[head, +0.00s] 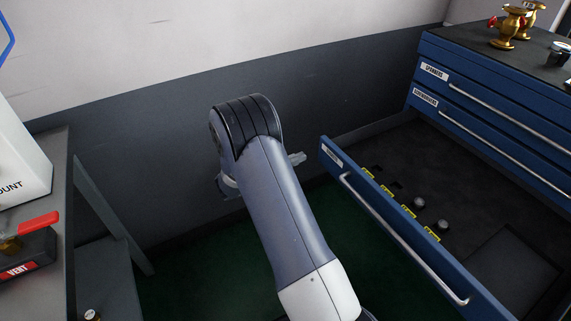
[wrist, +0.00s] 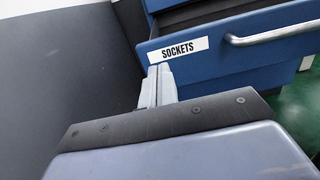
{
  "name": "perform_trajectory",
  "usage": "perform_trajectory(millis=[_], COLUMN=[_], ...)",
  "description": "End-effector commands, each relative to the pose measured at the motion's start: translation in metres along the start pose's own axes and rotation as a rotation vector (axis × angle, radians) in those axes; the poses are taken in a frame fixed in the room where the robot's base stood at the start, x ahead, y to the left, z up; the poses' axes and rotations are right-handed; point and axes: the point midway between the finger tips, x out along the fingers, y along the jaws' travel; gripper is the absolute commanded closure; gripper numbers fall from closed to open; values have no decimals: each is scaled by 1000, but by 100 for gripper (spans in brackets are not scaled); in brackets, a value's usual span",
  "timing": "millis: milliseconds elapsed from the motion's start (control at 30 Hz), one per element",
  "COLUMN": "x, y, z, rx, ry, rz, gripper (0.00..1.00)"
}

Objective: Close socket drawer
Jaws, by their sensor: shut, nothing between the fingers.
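The socket drawer (head: 395,235) is a blue-fronted drawer pulled well out of the blue cabinet (head: 500,125) at the right of the head view. It has a long silver handle (head: 400,240) and holds a few sockets and yellow tags. In the wrist view its front (wrist: 225,65) carries a "SOCKETS" label (wrist: 178,50). My gripper (wrist: 158,72) is shut and empty, its fingertips at the drawer front just below the label, near the left end; I cannot tell whether they touch. In the head view my gripper is mostly hidden behind my arm, with one tip (head: 297,159) showing left of the drawer.
Two upper drawers labelled "SPANNERS" (head: 433,72) and "SCREWDRIVERS" (head: 425,97) are shut. Brass valves (head: 508,25) stand on the cabinet top. A grey bench (head: 62,215) with a red-handled part (head: 30,225) stands at the left. Green floor shows between bench and drawer.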

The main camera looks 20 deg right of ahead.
Motion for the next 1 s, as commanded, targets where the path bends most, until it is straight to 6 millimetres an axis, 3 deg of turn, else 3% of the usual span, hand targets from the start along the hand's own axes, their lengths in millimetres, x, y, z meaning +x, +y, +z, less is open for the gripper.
perform_trajectory(millis=[200,400,1000], x=[46,71,78], y=[-1,0,0], z=[-1,-1,0], rx=[2,2,1], ry=[0,1,1], rz=[-4,-2,1], gripper=[100,100,100])
